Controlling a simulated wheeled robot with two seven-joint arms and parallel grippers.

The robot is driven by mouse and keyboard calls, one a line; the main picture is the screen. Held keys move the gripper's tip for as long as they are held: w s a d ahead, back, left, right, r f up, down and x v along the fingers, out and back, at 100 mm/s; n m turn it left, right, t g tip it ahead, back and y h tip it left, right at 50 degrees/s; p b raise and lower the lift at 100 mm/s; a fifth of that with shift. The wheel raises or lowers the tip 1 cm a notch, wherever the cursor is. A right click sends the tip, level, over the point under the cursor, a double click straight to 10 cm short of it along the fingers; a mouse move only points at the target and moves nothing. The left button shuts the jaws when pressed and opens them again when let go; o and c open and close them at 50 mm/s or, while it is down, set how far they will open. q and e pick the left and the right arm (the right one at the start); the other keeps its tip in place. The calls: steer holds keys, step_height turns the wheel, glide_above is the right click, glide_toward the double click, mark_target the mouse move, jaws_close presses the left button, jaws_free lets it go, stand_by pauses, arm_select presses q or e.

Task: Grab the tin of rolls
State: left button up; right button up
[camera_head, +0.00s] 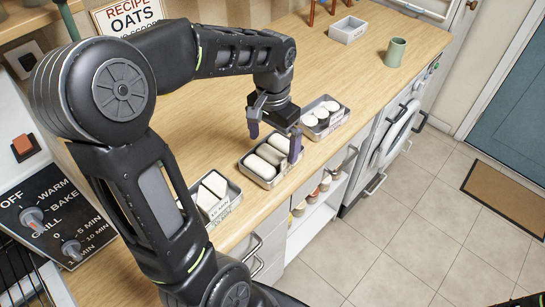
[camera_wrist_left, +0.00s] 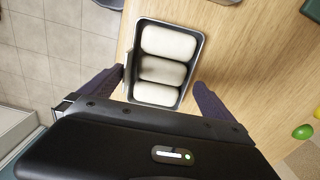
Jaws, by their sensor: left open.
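The tin of rolls (camera_head: 254,177) is a grey metal tin on the wooden counter, near its front edge. It holds pale, long rolls (camera_head: 268,155) lying side by side. In the left wrist view the tin (camera_wrist_left: 168,21) is seen from above, with three rolls (camera_wrist_left: 165,71) in it. My left gripper (camera_head: 274,136) is above the tin, pointing down. Its purple-grey fingers are open, and in the left wrist view the gripper (camera_wrist_left: 158,78) has one finger on each side of the tin. I cannot tell whether either finger touches it. My right gripper is not seen.
A tin of white wedges (camera_head: 226,207) stands to the left, and a tin of round pale items (camera_head: 337,121) to the right. A green mug (camera_head: 395,52) and a white tub (camera_head: 348,30) stand farther back. The counter behind the tins is largely clear.

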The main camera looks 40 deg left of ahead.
mark_target(272, 154)
arm_select(q)
step_height(272, 154, down, 5)
steer(key=shift+s+r+p, duration=0.1)
steer(key=shift+p, duration=0.35)
steer(key=shift+c, duration=0.2)
steer(key=c, duration=1.2)
